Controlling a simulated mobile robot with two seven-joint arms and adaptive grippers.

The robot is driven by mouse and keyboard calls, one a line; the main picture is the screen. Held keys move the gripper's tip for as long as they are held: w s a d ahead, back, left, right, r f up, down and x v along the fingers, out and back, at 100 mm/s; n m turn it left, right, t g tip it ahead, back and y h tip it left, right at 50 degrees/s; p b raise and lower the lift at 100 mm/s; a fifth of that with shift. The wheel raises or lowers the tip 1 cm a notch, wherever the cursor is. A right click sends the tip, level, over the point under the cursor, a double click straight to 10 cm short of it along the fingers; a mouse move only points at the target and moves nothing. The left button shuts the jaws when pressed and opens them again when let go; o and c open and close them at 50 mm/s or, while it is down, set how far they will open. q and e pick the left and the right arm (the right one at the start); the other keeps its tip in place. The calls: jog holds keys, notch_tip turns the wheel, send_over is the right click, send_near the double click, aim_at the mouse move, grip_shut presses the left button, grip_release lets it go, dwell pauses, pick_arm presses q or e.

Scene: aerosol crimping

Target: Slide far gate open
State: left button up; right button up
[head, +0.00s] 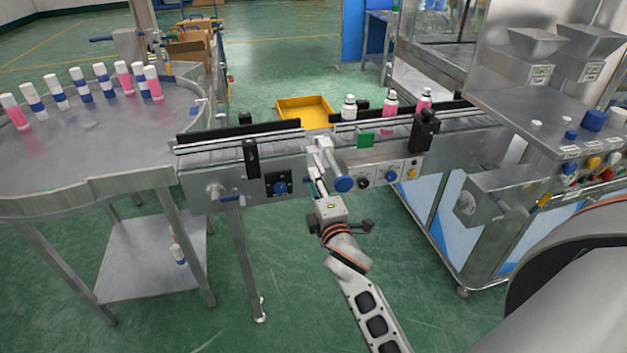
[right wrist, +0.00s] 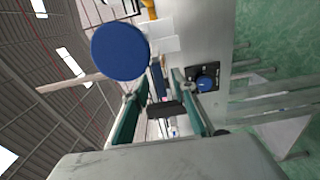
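A pale metal gate piece (head: 322,152) stands across the conveyor's middle, and a grey rod with a blue round knob (head: 344,184) sticks out toward me. I cannot tell for sure which part is the far gate. In the right wrist view the blue knob (right wrist: 119,52) is large and close, beside the fingers. My right gripper (head: 316,184) reaches up from below, just left of the knob. In the right wrist view my right gripper (right wrist: 160,108) has its two fingers apart, with a dark block (right wrist: 165,109) showing between them; contact is unclear. My left gripper is out of view.
The conveyor front carries a black panel with a blue dial (head: 280,187) and more knobs at right. White and pink bottles stand on the conveyor at right. A round steel table (head: 90,150) with several capped bottles is at left. A yellow tray (head: 305,108) sits behind the conveyor.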

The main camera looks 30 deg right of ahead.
jog(key=v, duration=1)
jog(key=shift+s, duration=0.35)
